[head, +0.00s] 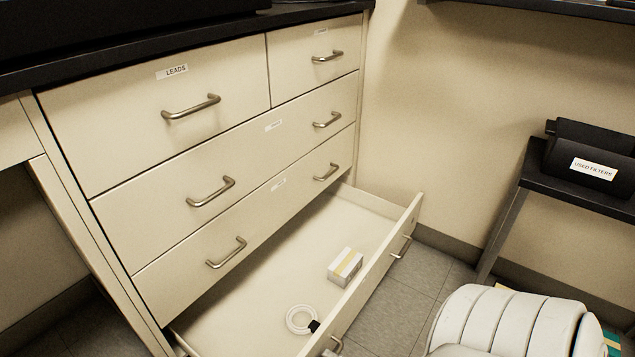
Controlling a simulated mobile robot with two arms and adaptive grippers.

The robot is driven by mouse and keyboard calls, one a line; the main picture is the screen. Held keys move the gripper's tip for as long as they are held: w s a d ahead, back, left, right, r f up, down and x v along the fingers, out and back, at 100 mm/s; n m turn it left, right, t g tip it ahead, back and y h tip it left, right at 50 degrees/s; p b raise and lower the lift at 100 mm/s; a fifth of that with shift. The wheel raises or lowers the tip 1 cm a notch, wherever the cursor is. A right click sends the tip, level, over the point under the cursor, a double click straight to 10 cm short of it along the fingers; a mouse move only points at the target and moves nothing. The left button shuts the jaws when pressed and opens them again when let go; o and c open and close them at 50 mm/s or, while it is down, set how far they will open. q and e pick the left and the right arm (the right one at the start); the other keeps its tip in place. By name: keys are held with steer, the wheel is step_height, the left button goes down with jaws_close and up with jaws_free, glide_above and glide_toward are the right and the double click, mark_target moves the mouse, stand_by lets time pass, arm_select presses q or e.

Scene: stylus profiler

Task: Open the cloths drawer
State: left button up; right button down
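A cream drawer cabinet (180,138) stands under a dark worktop. Its lowest drawer (365,285) is pulled out; a small white and yellow box (345,267) and a white ring-shaped roll (300,318) with a dark end lie inside. The top left drawer (130,120), labelled LEADS, is shut. The top right drawer (290,70) and the two wide drawers below, upper (240,155) and lower (270,205), are also shut; their labels are too small to read. A white segmented part of my arm shows at lower right.
A dark side table (580,192) at right holds a black bin (592,165) labelled USED FILTERS. The open drawer juts over the grey tiled floor (390,315). A wall stands close beside the cabinet's right end.

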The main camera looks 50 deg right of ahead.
steer(key=shift+s, duration=0.35)
steer(key=c, duration=1.5)
jaws_free()
steer(key=shift+c, duration=0.2)
steer(key=v, duration=1.2)
